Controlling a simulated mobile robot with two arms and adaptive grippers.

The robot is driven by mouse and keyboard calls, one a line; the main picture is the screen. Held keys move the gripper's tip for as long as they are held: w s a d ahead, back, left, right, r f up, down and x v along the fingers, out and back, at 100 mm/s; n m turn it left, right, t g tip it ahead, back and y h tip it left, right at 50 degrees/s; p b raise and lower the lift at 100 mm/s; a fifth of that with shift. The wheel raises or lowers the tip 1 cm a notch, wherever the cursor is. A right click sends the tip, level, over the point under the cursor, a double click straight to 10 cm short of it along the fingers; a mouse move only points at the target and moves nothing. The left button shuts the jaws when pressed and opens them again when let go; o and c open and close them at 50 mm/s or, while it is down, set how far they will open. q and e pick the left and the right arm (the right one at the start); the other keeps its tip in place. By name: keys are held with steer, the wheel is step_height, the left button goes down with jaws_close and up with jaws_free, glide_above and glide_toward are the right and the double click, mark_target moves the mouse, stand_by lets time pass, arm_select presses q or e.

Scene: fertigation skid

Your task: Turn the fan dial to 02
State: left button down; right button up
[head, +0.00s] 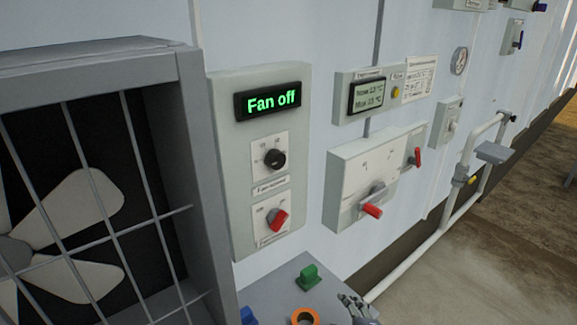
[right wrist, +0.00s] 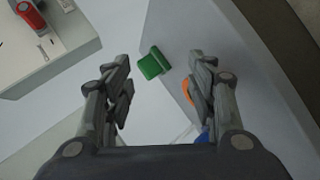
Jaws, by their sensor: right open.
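The fan control panel (head: 232,176) is a pale box on the wall, and its display (head: 268,104) reads "Fan off" in green. A black round dial (head: 274,159) sits on a white plate below the display. Its scale marks are too small to read. A red-handled switch (head: 278,220) sits lower on the same panel, its handle tilted. My right gripper (right wrist: 163,64) is open and empty in the right wrist view. In the head view, part of my right gripper (head: 358,308) shows at the bottom edge, below and right of the panel, apart from the dial. My left gripper is not in view.
A caged fan (head: 80,200) stands at the left, jutting out beside the panel. A grey surface (head: 262,292) below holds a green piece (head: 308,278), an orange ring (head: 305,316) and a blue piece (head: 248,315). A box with red handles (head: 350,185) and white pipework (head: 440,230) are at right.

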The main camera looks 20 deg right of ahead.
steer(key=w+r+n+t+y, duration=0.1)
steer(key=w+r+n+t, duration=0.2)
steer(key=r+n, duration=0.3)
steer(key=w+r+n+t, duration=0.4)
steer(key=r+n, duration=0.1)
steer(key=r, duration=0.4)
steer(key=n+t+y, duration=0.3)
steer(key=n+y, duration=0.6)
steer(key=n, duration=0.8)
glide_toward(279, 164)
steer(key=p+x, duration=0.4)
steer(key=x, duration=0.4)
steer(key=shift+d+p, duration=0.1)
steer(key=shift+p, duration=0.25)
steer(key=shift+w+r+h, duration=0.1)
steer(key=shift+w+h, duration=0.2)
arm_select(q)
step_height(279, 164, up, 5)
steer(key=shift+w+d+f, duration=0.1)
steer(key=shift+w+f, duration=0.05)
arm_select(e)
steer(key=c, duration=1.1)
